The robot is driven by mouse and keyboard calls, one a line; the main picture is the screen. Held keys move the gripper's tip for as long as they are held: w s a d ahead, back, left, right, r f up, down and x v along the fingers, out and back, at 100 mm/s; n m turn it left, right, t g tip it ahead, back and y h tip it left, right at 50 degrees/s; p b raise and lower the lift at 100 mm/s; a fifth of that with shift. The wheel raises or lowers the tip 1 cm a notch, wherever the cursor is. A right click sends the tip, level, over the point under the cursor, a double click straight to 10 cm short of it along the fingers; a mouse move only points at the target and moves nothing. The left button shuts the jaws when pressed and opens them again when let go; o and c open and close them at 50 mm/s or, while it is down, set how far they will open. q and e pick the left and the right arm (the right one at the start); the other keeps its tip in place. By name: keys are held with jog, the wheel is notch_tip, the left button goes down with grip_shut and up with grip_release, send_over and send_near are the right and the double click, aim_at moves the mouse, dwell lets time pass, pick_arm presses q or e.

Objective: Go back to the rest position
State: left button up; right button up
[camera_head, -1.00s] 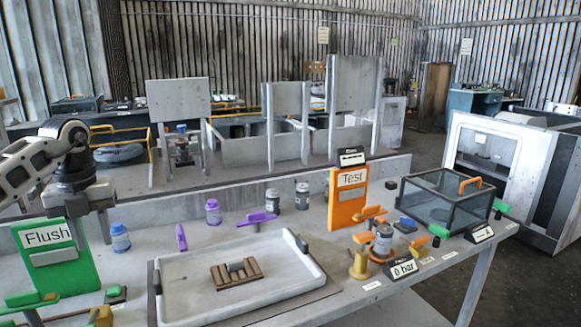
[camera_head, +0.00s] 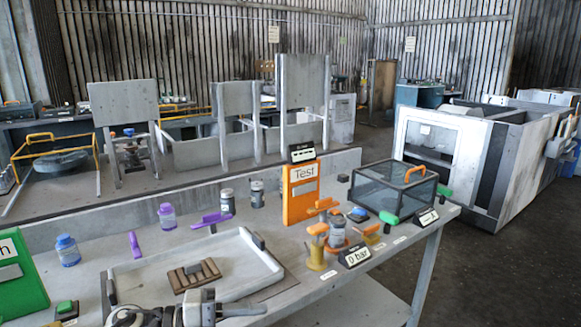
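Part of my arm, which looks like the left one with its gripper (camera_head: 238,310), shows at the bottom edge, in front of the white tray (camera_head: 268,262). Its white and dark joint parts are cut off by the frame. I cannot tell whether the fingers are open or shut, and I see nothing held. My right gripper is out of view. A brown slotted block (camera_head: 194,275) lies in the tray, apart from the arm.
The workbench holds a green Flush stand (camera_head: 22,285), partly cut off, an orange Test stand (camera_head: 301,195), bottles (camera_head: 167,216), purple tools (camera_head: 212,219), a 0 bar gauge sign (camera_head: 355,257) and a glass box (camera_head: 395,190). Open floor (camera_head: 500,270) lies at the right.

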pick_arm(q)
jog(key=s+a+f+n+t+y, duration=0.3)
jog(key=s+f+n+y, duration=0.3)
jog(key=n, duration=0.8)
jog(key=s+a+f+n+t+y, duration=0.3)
jog(key=s+f+n+y, duration=0.4)
jog(key=s+f+n, duration=0.4)
jog(key=a+f+n, duration=0.1)
jog(key=n, duration=0.1)
jog(key=shift+a+f+n+t, duration=0.25)
jog(key=shift+f+n+t, duration=0.05)
jog(key=shift+f+n, duration=0.1)
jog(key=shift+s, duration=0.1)
